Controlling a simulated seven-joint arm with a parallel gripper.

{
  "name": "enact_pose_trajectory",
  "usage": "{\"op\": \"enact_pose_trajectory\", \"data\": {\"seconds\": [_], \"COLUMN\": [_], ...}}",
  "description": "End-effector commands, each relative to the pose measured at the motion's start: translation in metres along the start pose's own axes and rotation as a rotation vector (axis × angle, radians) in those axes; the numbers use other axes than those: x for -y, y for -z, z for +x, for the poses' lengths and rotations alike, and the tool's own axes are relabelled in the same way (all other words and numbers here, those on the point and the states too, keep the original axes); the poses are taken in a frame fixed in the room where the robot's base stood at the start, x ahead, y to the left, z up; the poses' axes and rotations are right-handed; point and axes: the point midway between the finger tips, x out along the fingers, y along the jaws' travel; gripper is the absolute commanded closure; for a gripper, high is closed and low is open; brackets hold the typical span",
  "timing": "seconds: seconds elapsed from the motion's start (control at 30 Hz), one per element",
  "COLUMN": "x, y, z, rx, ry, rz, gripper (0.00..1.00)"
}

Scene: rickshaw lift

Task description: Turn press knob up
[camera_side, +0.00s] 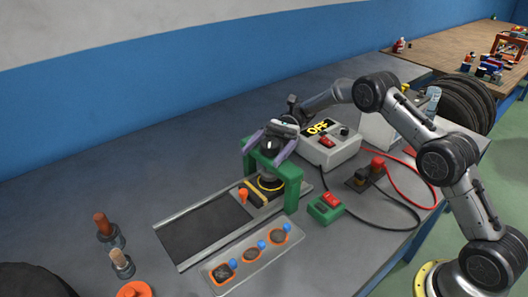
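The press is a green arch-shaped frame (291,190) with a dark cylinder and a yellow ring at its base, standing over a track on the bench. My gripper (262,154) is above the press, with its two purple-grey fingers spread apart, one on each side of the press's top. A dark rounded part (269,146) shows between the fingers and looks like the press knob. The gripper body partly hides it. I cannot tell whether the fingers touch it.
A grey box (327,147) with an "OFF" display stands behind the press. A green switch box (326,208) with a red button is at its right, near cables. A tray (249,258) with several knobs lies in front. Pegs (121,263) stand at the left. The bench's back left is clear.

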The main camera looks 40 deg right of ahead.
Motion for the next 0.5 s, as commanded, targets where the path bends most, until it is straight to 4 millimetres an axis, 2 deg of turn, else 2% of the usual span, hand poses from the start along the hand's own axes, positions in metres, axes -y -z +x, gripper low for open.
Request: {"op": "enact_pose_trajectory", "data": {"seconds": [0.33,0.5], "x": [0.0004,0.0014], "y": [-0.0004,-0.0007], "z": [0.0003,-0.0001], "rx": [0.000,0.000], "ry": [0.004,0.060], "rz": [-0.002,-0.001], "gripper": [0.07,0.07]}}
